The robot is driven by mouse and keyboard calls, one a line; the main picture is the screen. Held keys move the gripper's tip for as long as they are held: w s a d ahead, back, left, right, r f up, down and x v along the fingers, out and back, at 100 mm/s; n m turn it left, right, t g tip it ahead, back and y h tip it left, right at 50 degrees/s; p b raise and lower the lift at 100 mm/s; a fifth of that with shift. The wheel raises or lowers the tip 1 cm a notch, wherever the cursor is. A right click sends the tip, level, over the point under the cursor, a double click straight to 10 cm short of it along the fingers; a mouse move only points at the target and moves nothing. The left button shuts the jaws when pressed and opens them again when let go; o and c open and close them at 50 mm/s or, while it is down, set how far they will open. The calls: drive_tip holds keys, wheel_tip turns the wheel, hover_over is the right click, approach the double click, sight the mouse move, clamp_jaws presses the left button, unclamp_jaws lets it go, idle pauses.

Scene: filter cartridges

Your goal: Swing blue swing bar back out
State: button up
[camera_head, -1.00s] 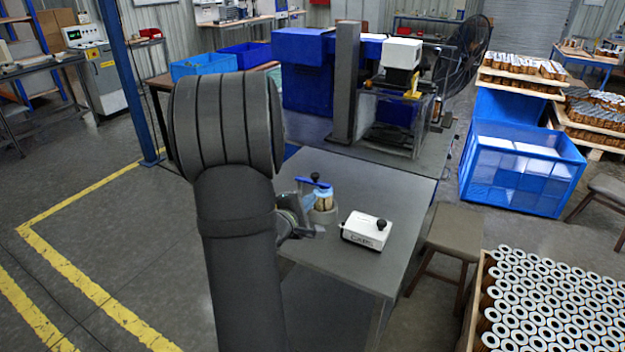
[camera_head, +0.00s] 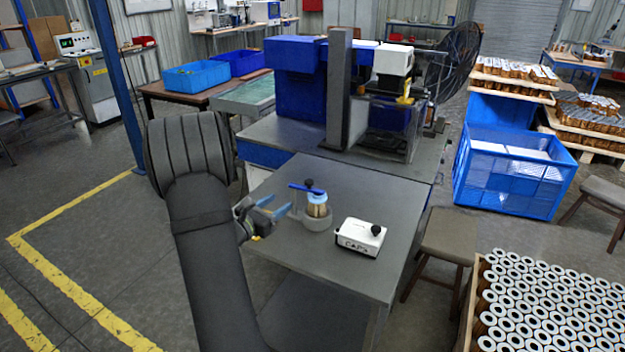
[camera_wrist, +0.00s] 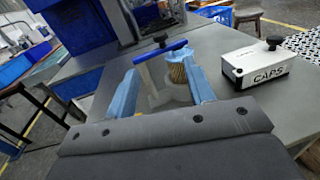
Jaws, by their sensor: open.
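The blue swing bar (camera_head: 302,188) sits on a grey post, with a black knob on top. It reaches across above a copper-ribbed filter cartridge (camera_head: 316,210) with a light blue top, standing in a round grey holder (camera_head: 318,223) on the table. In the wrist view the bar (camera_wrist: 146,54) lies level beyond my fingertips, with the cartridge (camera_wrist: 178,74) under its right part. My gripper (camera_head: 274,207) is open and empty, left of the holder and apart from the bar. In the wrist view my gripper's blue fingers (camera_wrist: 163,80) are spread wide, with the fixture showing between them.
A white box marked CAPS (camera_head: 360,237) with a black knob stands right of the holder. A machine (camera_head: 393,105) and a grey column (camera_head: 339,90) stand behind. A stool (camera_head: 446,238) is right of the grey table (camera_head: 365,188). The table's front is clear.

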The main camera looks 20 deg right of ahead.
drive_tip(key=x, duration=1.7)
drive_tip(key=shift+w+d+f, duration=0.1)
drive_tip(key=shift+d, duration=0.05)
clamp_jaws()
